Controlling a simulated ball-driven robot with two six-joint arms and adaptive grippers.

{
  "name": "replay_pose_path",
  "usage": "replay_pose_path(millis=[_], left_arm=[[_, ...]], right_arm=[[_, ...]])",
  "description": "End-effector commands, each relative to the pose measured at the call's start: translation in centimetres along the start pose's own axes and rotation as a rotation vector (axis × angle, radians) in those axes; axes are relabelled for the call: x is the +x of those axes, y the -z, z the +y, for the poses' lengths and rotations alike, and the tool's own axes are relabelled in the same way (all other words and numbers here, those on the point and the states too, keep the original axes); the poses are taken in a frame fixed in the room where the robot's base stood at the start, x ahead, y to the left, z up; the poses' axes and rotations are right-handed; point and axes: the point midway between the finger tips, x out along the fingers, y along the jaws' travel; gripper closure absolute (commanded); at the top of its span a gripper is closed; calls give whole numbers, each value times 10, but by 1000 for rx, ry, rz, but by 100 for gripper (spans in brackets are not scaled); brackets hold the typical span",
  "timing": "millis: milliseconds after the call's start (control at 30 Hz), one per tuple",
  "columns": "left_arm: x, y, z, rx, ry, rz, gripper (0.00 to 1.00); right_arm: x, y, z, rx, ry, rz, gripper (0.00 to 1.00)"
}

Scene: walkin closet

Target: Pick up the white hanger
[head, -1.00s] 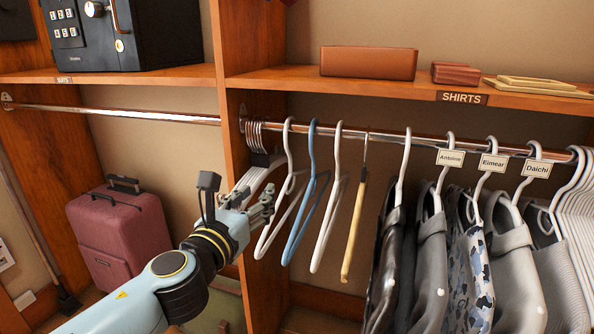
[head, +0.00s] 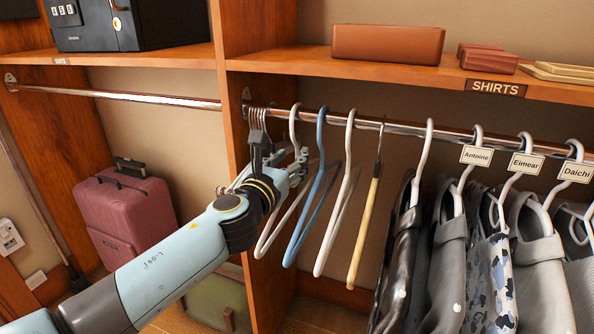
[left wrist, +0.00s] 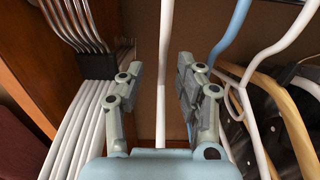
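A white hanger (head: 267,235) hangs from the rail, just right of the upright panel. In the left wrist view its upright white part (left wrist: 163,75) runs between the two fingers of my left gripper (left wrist: 160,72), with gaps on both sides. The fingers are spread and grip nothing. In the head view my left gripper (head: 297,165) is at that hanger's neck and partly hides it. A second white hanger (head: 328,235) hangs farther right, beyond a blue hanger (head: 312,205). My right gripper is not in view.
Metal-hooked hangers (left wrist: 80,25) crowd close on the left beside the wooden upright (head: 238,120). A yellow hanger (head: 365,230) and grey shirts (head: 440,250) hang to the right on the rail (head: 445,133). The shelf (head: 390,79) is above.

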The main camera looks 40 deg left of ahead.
Motion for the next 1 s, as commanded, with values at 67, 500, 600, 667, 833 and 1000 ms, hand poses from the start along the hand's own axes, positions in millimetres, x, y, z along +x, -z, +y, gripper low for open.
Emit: replay_pose_path(millis=[67,500,600,667,833,1000], left_arm=[[14,1,-3,-3,-1,-1,64],[32,1,-3,-1,0,0,70],[31,1,-3,-1,0,0,83],[31,1,-3,-1,0,0,91],[31,1,-3,-1,0,0,100],[31,1,-3,-1,0,0,100]], right_arm=[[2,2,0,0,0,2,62],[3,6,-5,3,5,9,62],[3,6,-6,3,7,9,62],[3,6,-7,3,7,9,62],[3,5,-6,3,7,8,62],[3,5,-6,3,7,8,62]])
